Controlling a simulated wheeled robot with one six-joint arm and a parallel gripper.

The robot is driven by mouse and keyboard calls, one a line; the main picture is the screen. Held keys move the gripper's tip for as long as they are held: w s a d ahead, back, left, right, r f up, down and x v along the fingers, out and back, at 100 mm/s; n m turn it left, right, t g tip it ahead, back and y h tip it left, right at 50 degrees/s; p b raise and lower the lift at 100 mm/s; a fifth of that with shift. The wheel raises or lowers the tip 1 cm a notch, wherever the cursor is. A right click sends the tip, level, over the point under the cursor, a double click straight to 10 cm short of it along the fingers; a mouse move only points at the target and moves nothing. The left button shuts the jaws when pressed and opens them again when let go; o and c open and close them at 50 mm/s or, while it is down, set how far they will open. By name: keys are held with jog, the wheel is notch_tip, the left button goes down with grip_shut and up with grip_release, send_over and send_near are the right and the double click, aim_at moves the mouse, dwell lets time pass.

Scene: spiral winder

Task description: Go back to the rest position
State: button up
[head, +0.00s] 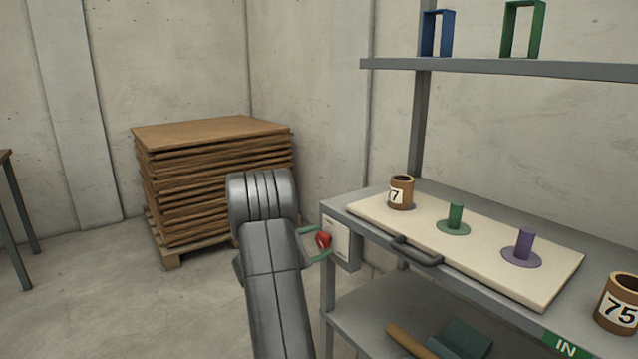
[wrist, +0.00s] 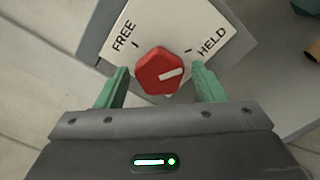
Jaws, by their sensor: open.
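My gripper (head: 314,244) is at the left end of the workbench, in front of a white switch plate. In the wrist view my gripper (wrist: 158,88) is open, with its two green fingers on either side of a red knob (wrist: 160,72). There is a gap between each finger and the knob. The plate (wrist: 180,22) reads FREE on the left and HELD on the right. The knob's white mark points toward the HELD side. The red knob (head: 323,240) also shows in the head view, partly between the fingers.
The bench (head: 345,282) carries a cream board (head: 480,255) with a black handle (head: 417,252), a cylinder marked 7 (head: 401,194), a green peg (head: 455,217) and a purple peg (head: 523,246). A cylinder marked 75 (head: 620,305) stands right. A pallet of brown sheets (head: 213,185) stands behind my arm.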

jog(key=shift+r+n+p, duration=0.2)
jog(key=shift+n+p, duration=1.8)
jog(key=shift+p, duration=1)
jog(key=n+p, duration=0.4)
jog(key=p, duration=0.2)
jog(key=shift+p, duration=0.4)
jog(key=shift+s+f+n+p, duration=0.1)
jog(key=shift+f+n+p, duration=0.1)
jog(key=shift+n+p, duration=0.9)
